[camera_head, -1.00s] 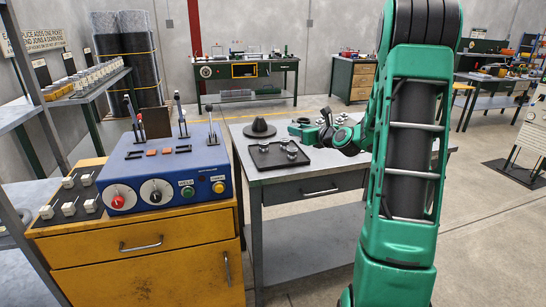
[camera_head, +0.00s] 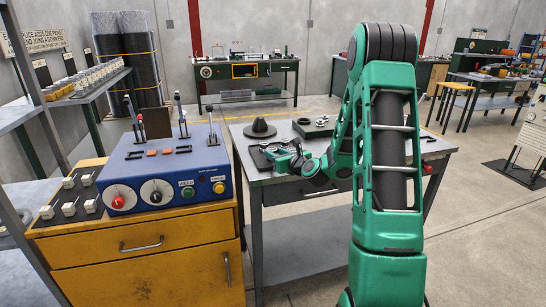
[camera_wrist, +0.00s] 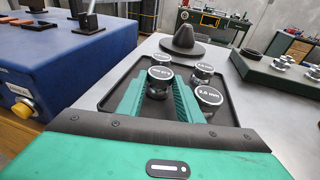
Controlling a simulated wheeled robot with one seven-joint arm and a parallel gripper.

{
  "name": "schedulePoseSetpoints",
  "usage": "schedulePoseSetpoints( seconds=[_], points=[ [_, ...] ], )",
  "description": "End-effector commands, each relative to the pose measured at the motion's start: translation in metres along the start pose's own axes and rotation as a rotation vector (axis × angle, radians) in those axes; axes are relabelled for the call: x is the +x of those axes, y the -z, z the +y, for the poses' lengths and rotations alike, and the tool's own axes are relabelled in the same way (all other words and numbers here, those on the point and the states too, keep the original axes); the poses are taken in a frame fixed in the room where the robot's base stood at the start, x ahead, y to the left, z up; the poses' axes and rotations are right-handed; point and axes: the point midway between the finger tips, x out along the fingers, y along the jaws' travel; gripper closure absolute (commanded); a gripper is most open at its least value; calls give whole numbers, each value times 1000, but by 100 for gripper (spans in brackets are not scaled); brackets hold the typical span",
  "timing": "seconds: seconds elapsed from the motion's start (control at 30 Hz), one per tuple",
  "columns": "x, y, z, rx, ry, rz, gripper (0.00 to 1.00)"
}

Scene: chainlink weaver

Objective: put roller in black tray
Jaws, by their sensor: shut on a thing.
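The black tray (camera_wrist: 234,100) lies on the grey table; it also shows in the head view (camera_head: 256,161), partly covered by my gripper. My gripper (camera_wrist: 160,97) is in the tray area, its two green ribbed fingers shut on a short metal roller (camera_wrist: 160,76) with a pale labelled top. The roller is upright and low over or on the tray floor; I cannot tell which. Other rollers stand in the tray: one behind (camera_wrist: 162,59), one at the back right (camera_wrist: 203,69), and one marked 2.8 mm (camera_wrist: 208,95) beside the right finger.
A dark cone on a round base (camera_wrist: 183,42) stands behind the tray. A green block with several rollers (camera_wrist: 282,69) is to the right. The blue control box (camera_wrist: 60,55) is close on the left. The table at right (camera_wrist: 270,110) is clear.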

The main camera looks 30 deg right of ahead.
Motion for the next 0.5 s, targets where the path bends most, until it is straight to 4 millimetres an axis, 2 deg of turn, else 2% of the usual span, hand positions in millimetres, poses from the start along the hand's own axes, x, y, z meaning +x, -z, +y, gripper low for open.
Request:
schedulePoseSetpoints(
  seconds=[0.37, 0.4, 0.47, 0.5],
  points=[
    [1, 3, 1, 0, -1, -1, 100],
    [1, 3, 1, 0, -2, 0, 63],
    [1, 3, 1, 0, -2, 0, 49],
    [1, 3, 1, 0, -2, 0, 49]
  ],
)
